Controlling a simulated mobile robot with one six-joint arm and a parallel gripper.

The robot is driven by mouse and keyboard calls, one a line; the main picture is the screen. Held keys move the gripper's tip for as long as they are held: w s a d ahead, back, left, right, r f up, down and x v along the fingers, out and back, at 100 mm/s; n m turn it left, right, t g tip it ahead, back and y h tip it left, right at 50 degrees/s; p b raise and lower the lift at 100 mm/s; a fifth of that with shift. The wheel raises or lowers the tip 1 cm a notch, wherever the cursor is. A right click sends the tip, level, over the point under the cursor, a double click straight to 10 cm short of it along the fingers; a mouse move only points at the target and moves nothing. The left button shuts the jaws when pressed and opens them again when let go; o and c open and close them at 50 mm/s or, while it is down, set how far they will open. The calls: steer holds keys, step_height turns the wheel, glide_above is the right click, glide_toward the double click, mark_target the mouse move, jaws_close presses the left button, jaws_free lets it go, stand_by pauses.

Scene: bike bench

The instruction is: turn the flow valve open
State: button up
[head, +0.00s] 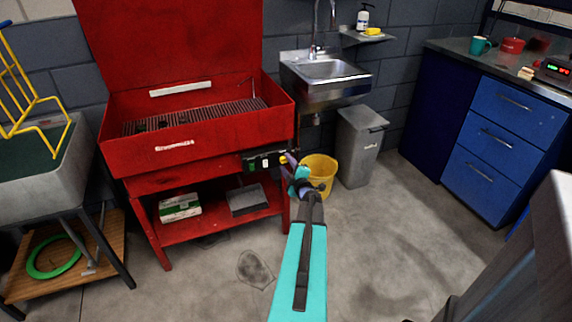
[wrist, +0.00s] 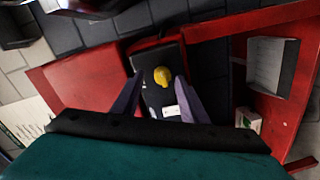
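A small yellow knob (wrist: 162,76), which looks like the flow valve, sits on a dark panel (wrist: 148,60) in the wrist view. My gripper (wrist: 158,80) is open, with one purple finger on each side of the knob in the picture. I cannot tell whether the fingers touch it or how far it is turned. A white switch (wrist: 171,110) is lower on the panel. In the head view, the dark panel (head: 253,167) is at the right front of the red parts washer (head: 200,135). My gripper (head: 289,160) is at its right end and hides the knob.
A yellow bucket (head: 320,172) stands behind my gripper, below the steel sink (head: 330,72). A grey bin (head: 358,150) is beside it. The washer's lower shelf holds a green and white box (head: 180,207) and a grey tray (head: 248,199).

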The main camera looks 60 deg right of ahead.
steer(key=v, duration=1.4)
steer(key=shift+r, duration=0.3)
